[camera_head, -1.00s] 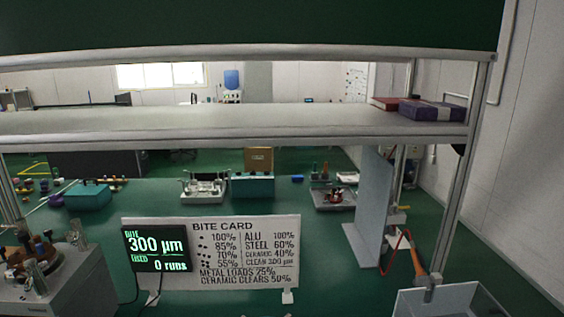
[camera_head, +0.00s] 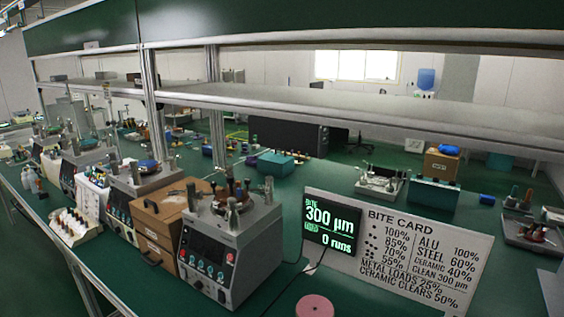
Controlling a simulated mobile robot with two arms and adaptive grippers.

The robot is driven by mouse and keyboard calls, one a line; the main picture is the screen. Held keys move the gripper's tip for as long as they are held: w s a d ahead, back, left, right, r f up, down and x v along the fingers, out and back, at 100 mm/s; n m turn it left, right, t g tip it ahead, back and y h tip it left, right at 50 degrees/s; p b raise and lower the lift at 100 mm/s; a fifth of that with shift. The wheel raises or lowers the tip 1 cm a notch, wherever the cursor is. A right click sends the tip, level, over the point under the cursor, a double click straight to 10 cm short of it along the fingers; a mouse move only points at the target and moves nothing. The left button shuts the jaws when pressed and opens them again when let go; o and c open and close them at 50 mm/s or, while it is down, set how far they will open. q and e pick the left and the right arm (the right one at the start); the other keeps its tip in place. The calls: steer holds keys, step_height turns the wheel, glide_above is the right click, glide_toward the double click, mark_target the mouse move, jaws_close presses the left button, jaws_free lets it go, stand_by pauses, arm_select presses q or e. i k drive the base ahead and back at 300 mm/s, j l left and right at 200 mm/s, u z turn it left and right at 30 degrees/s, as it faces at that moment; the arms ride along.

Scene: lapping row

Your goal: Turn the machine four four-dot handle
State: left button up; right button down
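A row of grey lapping machines runs along the green bench from the centre to the far left. The nearest machine (camera_head: 255,255) has a dark front panel with coloured knobs and a round plate with several posts on top. A second machine (camera_head: 150,180) stands behind a brown wooden box, and a third machine (camera_head: 88,155) is farther left. I cannot tell which one is machine four, and dot marks on the handles are too small to read. Neither of my grippers is in view.
The wooden box (camera_head: 165,225) stands between the two nearest machines. A bite card (camera_head: 400,250) with a display reading 300 µm and 0 runs (camera_head: 331,227) stands right of the nearest machine. A pink disc (camera_head: 315,306) lies in front. Shelf posts (camera_head: 152,105) rise behind the row.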

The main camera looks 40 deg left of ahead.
mark_target(229, 171)
steer(key=j+z, duration=0.1)
steer(key=j, duration=0.4)
steer(key=k+j+z, duration=0.15)
steer(key=j, duration=0.35)
steer(key=j+z, duration=0.1)
steer(key=j, duration=0.4)
steer(key=k+j+z, duration=0.15)
steer(key=j, duration=0.35)
